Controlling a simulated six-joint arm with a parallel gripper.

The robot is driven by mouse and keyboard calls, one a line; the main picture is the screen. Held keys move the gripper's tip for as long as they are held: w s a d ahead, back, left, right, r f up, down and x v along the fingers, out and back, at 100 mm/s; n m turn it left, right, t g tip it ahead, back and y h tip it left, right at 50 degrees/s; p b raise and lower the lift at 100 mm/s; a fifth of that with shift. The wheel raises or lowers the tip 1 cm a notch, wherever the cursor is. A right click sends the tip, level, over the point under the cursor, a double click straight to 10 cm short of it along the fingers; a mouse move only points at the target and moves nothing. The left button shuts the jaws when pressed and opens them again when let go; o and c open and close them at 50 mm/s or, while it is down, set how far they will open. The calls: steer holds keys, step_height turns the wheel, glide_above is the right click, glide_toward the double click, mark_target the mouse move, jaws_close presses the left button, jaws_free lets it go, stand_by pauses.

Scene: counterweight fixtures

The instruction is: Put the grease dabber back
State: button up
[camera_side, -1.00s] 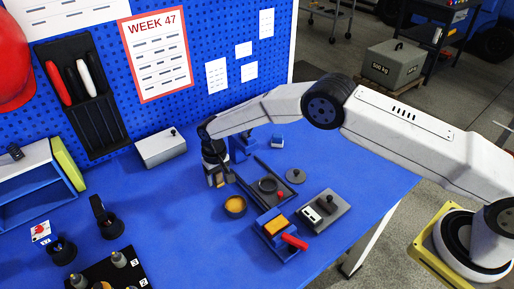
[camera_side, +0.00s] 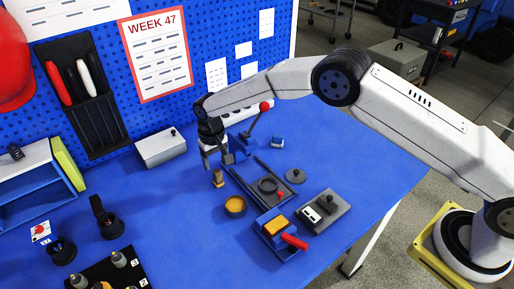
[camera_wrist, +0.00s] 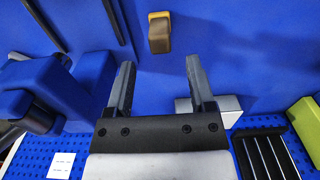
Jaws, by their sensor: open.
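The grease dabber appears to be the small tan-brown piece (camera_side: 218,178) standing upright on the blue table, just behind the round pot (camera_side: 235,205) with amber content. In the wrist view the dabber (camera_wrist: 160,36) is a brown block with an orange-yellow end, apart from the fingers. My gripper (camera_side: 216,165) is open and empty, a little above the dabber. In the wrist view, my gripper's two fingers (camera_wrist: 158,64) are spread with nothing between them.
A blue fixture with a red-knobbed lever (camera_side: 264,107) stands close behind my gripper. A dark railed tray (camera_side: 284,201) lies to the right. A blue block with a red handle (camera_side: 293,241) is in front.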

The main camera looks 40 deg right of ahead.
mark_target(220, 171)
steer(key=shift+r, duration=2.7)
steer(key=shift+d, duration=0.1)
steer(key=s+d+r+t, duration=0.1)
steer(key=s+d+r, duration=0.6)
steer(key=s+d, duration=0.85)
steer(key=s, duration=0.5)
steer(key=s+d+t, duration=0.1)
steer(key=s+d, duration=0.2)
steer(key=s, duration=0.5)
steer(key=shift+s+d+t, duration=0.2)
steer(key=shift+d+t, duration=0.1)
steer(key=shift+d, duration=0.1)
